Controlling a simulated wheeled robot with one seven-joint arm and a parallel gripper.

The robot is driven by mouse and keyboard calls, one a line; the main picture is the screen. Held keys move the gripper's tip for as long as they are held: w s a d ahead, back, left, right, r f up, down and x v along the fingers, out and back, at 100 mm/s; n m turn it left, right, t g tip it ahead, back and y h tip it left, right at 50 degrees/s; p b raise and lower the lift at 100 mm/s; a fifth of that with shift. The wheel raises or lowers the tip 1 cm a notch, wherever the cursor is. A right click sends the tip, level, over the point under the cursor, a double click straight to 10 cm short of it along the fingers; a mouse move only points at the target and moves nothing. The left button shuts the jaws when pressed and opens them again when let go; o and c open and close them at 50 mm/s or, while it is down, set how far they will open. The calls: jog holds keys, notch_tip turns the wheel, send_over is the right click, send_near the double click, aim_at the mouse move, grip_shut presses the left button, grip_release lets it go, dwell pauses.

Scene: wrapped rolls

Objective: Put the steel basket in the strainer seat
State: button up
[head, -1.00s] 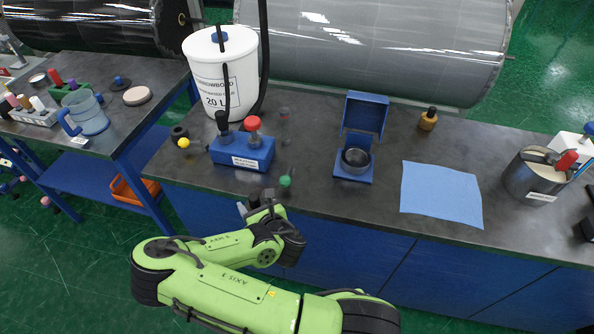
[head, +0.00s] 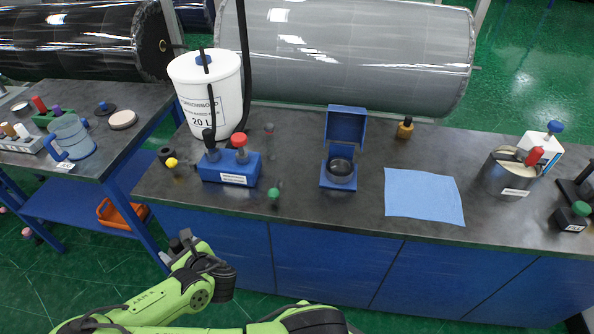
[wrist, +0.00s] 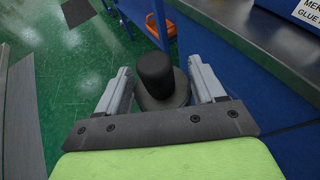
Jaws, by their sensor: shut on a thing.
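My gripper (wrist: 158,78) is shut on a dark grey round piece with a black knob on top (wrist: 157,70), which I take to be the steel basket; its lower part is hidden. In the head view my gripper (head: 180,246) is in front of the long bench, over the floor and apart from the bench edge. The strainer seat seems to be the blue holder (head: 338,186) with a dark round cup and a raised blue lid (head: 346,125). It stands on the bench, to the right of and beyond my gripper.
A blue block (head: 231,168) with black and red knobs stands left of the seat, near a green knob (head: 274,194). A white bucket (head: 207,92) is behind it. A blue cloth (head: 424,196) and a steel pot (head: 507,174) are to the right. A side table (head: 85,150) is at left.

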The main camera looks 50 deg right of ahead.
jog(key=w+d+r+m+g+h+p, duration=0.1)
jog(key=d+r+m+h, duration=0.2)
jog(key=d, duration=0.7)
jog(key=w+d+r+m+g+h+p, duration=0.15)
jog(key=d+r, duration=0.25)
jog(key=d, duration=0.6)
jog(key=d+r+m+g+h+p, duration=0.1)
jog(key=d+r+m+h, duration=0.25)
jog(key=d, duration=0.65)
jog(key=s+d+r+m+g+h+p, duration=0.1)
jog(key=s+d+r+m+g+h, duration=0.15)
jog(key=s+d+r, duration=0.85)
jog(key=s+d+r+m+g+h+p, duration=0.15)
jog(key=s+d+r+m+g, duration=0.4)
jog(key=d, duration=0.75)
jog(key=n+t+b, duration=0.2)
jog(key=b, duration=0.2)
send_over(339, 172)
notch_tip(339, 172, down, 28)
jog(key=shift+s+r, duration=0.1)
jog(key=shift+r, duration=0.15)
jog(key=o, duration=1.1)
